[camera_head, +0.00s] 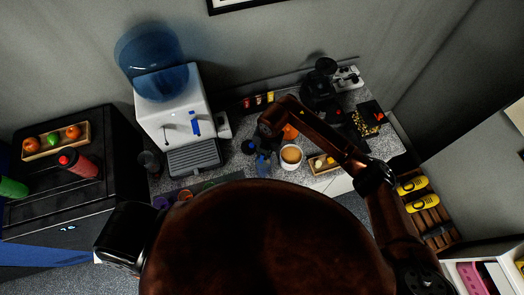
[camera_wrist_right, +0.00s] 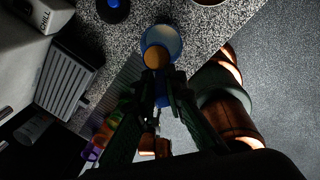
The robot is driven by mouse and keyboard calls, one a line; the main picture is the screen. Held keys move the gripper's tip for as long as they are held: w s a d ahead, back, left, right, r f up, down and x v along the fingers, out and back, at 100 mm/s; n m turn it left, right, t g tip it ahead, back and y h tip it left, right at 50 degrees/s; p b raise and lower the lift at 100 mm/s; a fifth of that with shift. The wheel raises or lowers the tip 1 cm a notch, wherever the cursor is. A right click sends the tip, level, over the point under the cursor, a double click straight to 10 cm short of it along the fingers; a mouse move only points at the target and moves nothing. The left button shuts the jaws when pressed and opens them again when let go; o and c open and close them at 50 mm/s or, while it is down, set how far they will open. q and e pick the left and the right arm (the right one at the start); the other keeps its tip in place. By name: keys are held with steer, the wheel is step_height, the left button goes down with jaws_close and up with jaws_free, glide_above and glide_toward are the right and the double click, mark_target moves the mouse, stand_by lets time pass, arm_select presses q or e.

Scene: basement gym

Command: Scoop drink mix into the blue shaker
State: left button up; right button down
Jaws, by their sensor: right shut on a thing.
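The blue shaker (camera_head: 263,164) stands on the speckled counter, left of a white tub of tan drink mix (camera_head: 290,155). In the right wrist view, the shaker's open mouth (camera_wrist_right: 163,35) shows just beyond my fingertips. My right gripper (camera_wrist_right: 162,88) is shut on a scoop, whose round bowl (camera_wrist_right: 155,58) looks filled with tan mix. The bowl overlaps the near side of the shaker's mouth in that view; whether it touches the rim I cannot tell. In the head view my right wrist partly hides the fingers and scoop. My left gripper is not in view.
A white water dispenser (camera_head: 172,105) with a blue bottle stands left of the shaker. A dark lid with a blue top (camera_head: 248,146) lies close by. A wooden tray (camera_head: 324,165) and a black grinder-like machine (camera_head: 322,85) are to the right. Colourful cups (camera_head: 183,195) sit near the front edge.

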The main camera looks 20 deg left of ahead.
steer(key=d+f+y+b, duration=0.6)
steer(key=y+b, duration=0.8)
steer(key=b, duration=0.6)
steer(key=shift+s+d+f+t+y, duration=0.15)
steer(key=shift+f+t+y, duration=0.15)
steer(key=shift+f, duration=0.2)
stand_by(0.5)
stand_by(1.0)
